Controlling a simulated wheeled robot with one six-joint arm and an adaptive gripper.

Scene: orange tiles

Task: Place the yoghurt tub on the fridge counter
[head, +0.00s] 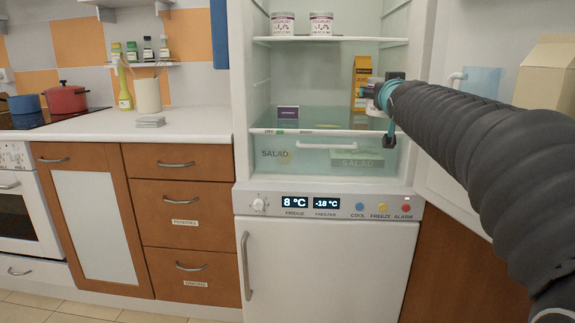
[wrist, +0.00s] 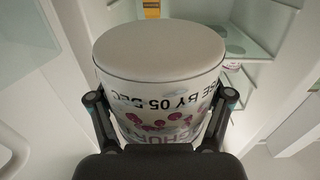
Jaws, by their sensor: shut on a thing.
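The yoghurt tub (wrist: 160,52), white with a pale lid and purple fruit print, fills the middle of the wrist view. My gripper (wrist: 160,98) is shut on it, with one finger on each side. In the head view my gripper (head: 388,112) is at the right side of the open fridge, in front of its shelves. The held tub is mostly or wholly hidden there by the arm. A white counter (head: 190,121) runs left of the fridge (head: 325,197).
Two other yoghurt tubs (head: 283,24) (head: 321,24) stand on the fridge's upper shelf. An orange juice carton (head: 362,80) and a purple box (head: 288,115) are lower inside. The counter holds a utensil jar (head: 148,96), a yellow bottle (head: 124,88) and white coasters (head: 150,121). Its front right is clear.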

